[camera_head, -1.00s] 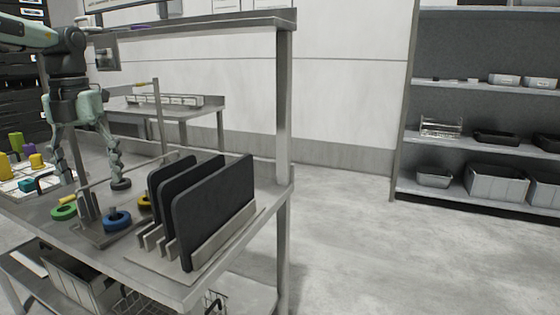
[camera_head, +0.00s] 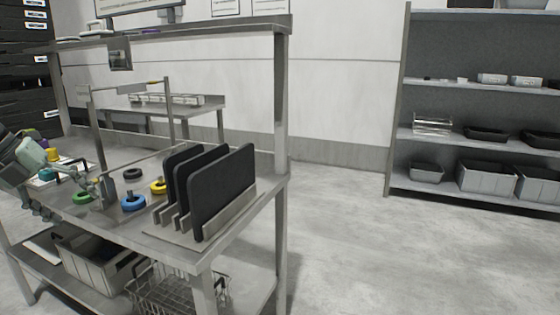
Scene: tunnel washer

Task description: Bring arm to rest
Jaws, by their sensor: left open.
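My left gripper (camera_head: 62,198) is at the left edge, low beside the front left of the metal workbench (camera_head: 240,228). It is tilted, with its jaws open, and I see nothing held in it. Part of my left arm is cut off by the picture edge. My right gripper is not in view. On the bench near the left gripper lie a green ring (camera_head: 82,197), a blue ring (camera_head: 133,203), a yellow ring (camera_head: 158,187) and a black ring (camera_head: 132,174).
Black panels (camera_head: 222,190) stand in a slotted rack on the bench's right side. A grey bin (camera_head: 95,270) and a wire basket (camera_head: 175,290) are on the lower shelf. A shelving unit (camera_head: 398,110) stands at the right. The floor (camera_head: 350,240) between is clear.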

